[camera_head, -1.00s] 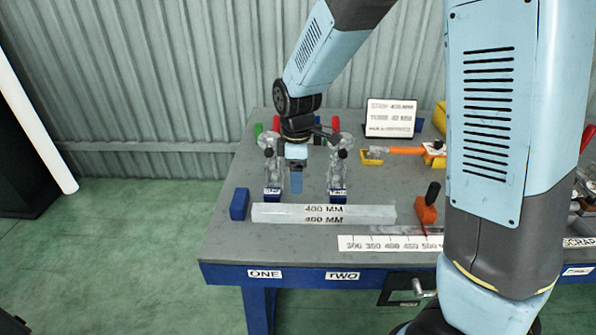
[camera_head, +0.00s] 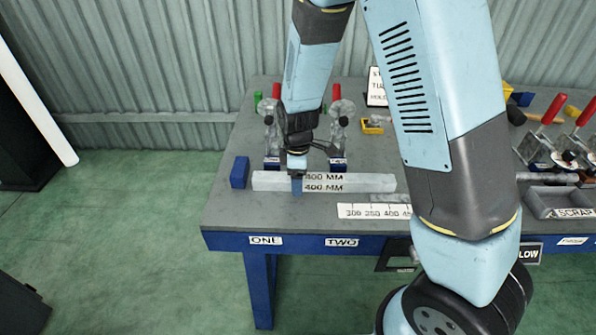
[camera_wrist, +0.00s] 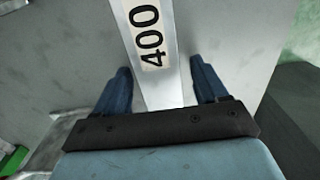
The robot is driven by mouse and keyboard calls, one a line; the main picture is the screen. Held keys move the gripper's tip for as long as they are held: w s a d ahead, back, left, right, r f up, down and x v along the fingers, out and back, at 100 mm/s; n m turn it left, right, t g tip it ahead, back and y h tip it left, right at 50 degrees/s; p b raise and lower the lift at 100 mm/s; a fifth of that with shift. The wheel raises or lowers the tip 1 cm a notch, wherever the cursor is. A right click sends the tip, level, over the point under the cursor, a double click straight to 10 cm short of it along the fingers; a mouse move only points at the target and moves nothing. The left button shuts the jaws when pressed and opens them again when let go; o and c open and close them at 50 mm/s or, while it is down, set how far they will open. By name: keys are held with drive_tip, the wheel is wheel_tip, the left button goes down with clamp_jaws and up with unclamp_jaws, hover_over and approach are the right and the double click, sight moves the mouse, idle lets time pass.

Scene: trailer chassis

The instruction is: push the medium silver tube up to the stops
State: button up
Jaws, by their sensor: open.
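The silver tube (camera_head: 372,183), marked 400 MM, lies flat along the front of the grey table. A blue block (camera_head: 239,172) stands just off its left end, with a small gap. Two toggle clamps, a left one (camera_head: 270,135) and a right one (camera_head: 338,130), stand behind the tube with blue blocks at their bases. My gripper (camera_head: 297,186) is down at the left half of the tube. In the wrist view, its two open blue fingers (camera_wrist: 163,82) lie on either side of the tube (camera_wrist: 152,75), apart from it.
A printed scale strip (camera_head: 372,211) lies in front of the tube. The ONE (camera_head: 265,240) and TWO (camera_head: 341,242) labels are on the table's front edge. A yellow tray (camera_head: 372,127) sits behind, and a SCRAP bin (camera_head: 560,203) is at the right. My arm hides much of the middle.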

sight(261, 181)
drive_tip(key=shift+f, duration=0.1)
clamp_jaws()
idle(0.8)
drive_tip(key=shift+a, duration=1.25)
idle(0.8)
drive_tip(key=shift+w, duration=0.45)
drive_tip(key=shift+o, duration=0.4)
unclamp_jaws()
